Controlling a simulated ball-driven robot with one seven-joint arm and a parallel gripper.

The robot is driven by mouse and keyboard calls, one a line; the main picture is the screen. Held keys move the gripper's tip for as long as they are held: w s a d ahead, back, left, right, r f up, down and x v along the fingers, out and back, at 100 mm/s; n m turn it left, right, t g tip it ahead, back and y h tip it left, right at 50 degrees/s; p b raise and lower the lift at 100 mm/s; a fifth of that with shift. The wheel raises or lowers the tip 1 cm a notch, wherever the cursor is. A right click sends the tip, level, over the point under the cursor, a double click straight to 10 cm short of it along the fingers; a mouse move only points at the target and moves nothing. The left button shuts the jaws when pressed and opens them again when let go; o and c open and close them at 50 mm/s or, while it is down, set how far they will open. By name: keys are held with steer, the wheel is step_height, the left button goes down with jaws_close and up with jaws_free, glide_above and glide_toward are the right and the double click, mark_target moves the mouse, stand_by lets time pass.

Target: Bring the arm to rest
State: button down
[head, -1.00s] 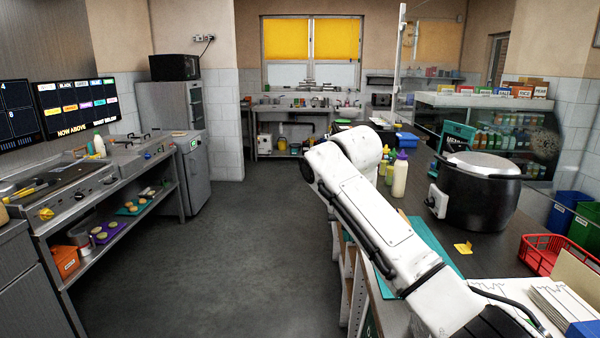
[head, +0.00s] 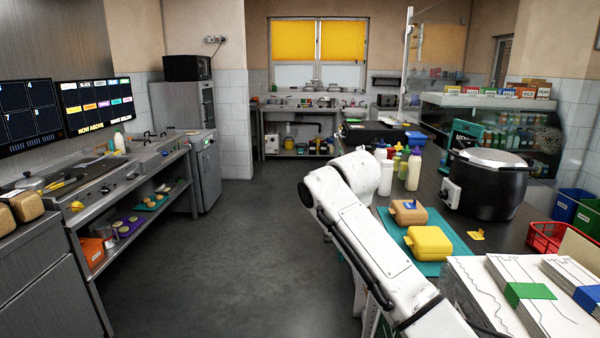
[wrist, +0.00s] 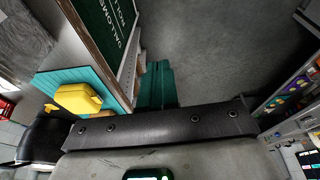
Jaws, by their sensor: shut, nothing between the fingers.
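My white arm (head: 370,235) is folded in front of my body in the head view, running from the bottom up to a bent joint beside the counter's left edge. My gripper is hidden in the head view. In the wrist view my gripper (wrist: 157,82) shows as two teal fingers close together beyond a dark bolted bar. It is shut and empty, over the dark floor beside the counter's side panel. Nothing is seen touching it.
A teal mat (head: 459,242) on the counter holds a yellow box (head: 429,243) and a tan box (head: 408,212), close to my arm. Bottles (head: 414,170), a black pot (head: 488,187) and paper stacks (head: 490,300) stand near. The floor aisle (head: 240,260) is clear.

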steer(key=s+d+f+g+y, duration=0.1)
steer(key=s+d+f+y, duration=0.1)
steer(key=s+f, duration=1.9)
steer(key=s+d+f, duration=0.2)
steer(key=s+d, duration=0.3)
steer(key=s, duration=0.4)
steer(key=s+d+f+h, duration=0.1)
steer(key=s+d, duration=0.4)
steer(key=s, duration=0.5)
steer(key=s+d+f+m+g+h, duration=0.1)
steer(key=s+d+f, duration=0.3)
steer(key=s, duration=0.6)
steer(key=shift+s+d, duration=0.15)
steer(key=shift+d, duration=0.85)
